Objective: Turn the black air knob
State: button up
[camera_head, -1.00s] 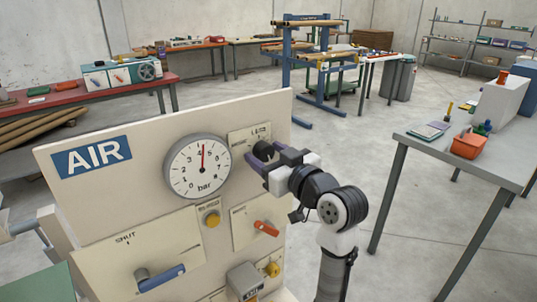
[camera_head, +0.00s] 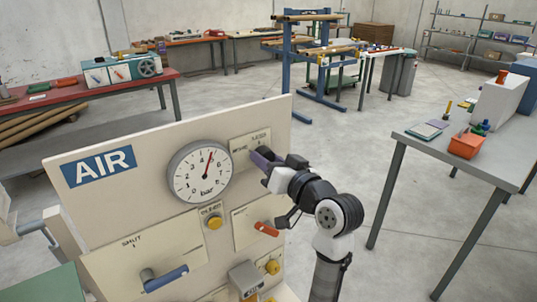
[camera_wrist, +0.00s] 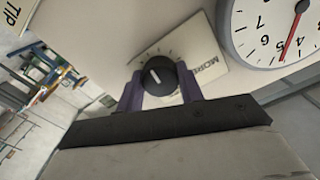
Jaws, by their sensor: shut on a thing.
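The black air knob (camera_wrist: 160,76) sits on a cream plate (camera_wrist: 208,57) marked with a scale, on the AIR panel. In the wrist view it has a white pointer line. My gripper (camera_wrist: 160,92) is shut on the knob, with a purple finger on each side of it. In the head view my gripper (camera_head: 264,160) is at the panel's upper right and hides most of the knob. The round gauge (camera_head: 200,171) is left of the knob. Its red needle points up and slightly right, near 5.
Below the gauge are a yellow button (camera_head: 214,222), an orange lever (camera_head: 266,229) and a blue handle (camera_head: 165,279). A grey table (camera_head: 470,165) with an orange bin (camera_head: 466,146) stands at the right. Open floor lies between panel and table.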

jog(key=o, duration=1)
jog(key=b+v, duration=0.3)
jog(key=v, duration=1.1)
